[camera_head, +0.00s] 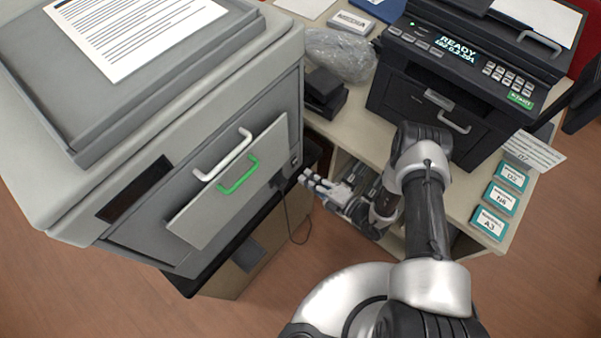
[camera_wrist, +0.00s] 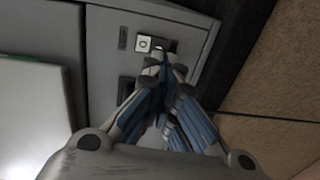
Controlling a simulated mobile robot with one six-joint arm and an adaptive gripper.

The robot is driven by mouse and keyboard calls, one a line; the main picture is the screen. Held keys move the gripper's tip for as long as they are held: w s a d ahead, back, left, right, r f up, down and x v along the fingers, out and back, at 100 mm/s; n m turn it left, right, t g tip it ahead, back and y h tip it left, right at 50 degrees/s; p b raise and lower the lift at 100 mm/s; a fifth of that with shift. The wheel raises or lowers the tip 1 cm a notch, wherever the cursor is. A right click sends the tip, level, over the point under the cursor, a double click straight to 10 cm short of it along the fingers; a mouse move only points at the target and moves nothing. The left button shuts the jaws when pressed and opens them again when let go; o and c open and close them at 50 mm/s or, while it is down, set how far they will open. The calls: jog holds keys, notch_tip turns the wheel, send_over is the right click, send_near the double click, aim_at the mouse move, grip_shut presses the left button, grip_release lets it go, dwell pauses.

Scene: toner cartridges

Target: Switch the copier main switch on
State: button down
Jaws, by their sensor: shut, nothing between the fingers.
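The grey copier (camera_head: 60,190) stands at the left in the head view. Near the right edge of its front is a small dark switch area (camera_head: 295,160). In the wrist view the main switch (camera_wrist: 144,43) shows a white part with a round mark, with a dark part to its right. My gripper (camera_head: 303,176) is shut and empty, its fingertips just in front of that area. In the wrist view my fingertips (camera_wrist: 168,62) overlap the switch's lower edge. I cannot tell whether they touch it. The fingers hide part of the switch.
A front panel with a white handle (camera_head: 222,155) and a green handle (camera_head: 238,175) stands out left of the switch. A dark cable (camera_head: 287,215) hangs below it. A desk (camera_head: 375,140) with a black printer (camera_head: 400,95) is at the right, close to my arm.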

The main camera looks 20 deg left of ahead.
aim_at(291, 167)
jog(key=shift+x, duration=1.8)
jog(key=shift+b, duration=0.3)
jog(key=shift+w+a+f+b, duration=0.15)
jog(key=shift+a+f+b, duration=0.15)
jog(key=shift+b, duration=0.35)
jog(key=shift+r, duration=0.2)
jog(key=shift+d+f, duration=0.1)
jog(key=shift+d, duration=0.25)
jog(key=s+d+f, duration=0.1)
jog(key=s+d, duration=0.4)
jog(key=d, duration=0.7)
jog(key=shift+s+f, duration=0.2)
jog(key=shift+f, duration=0.1)
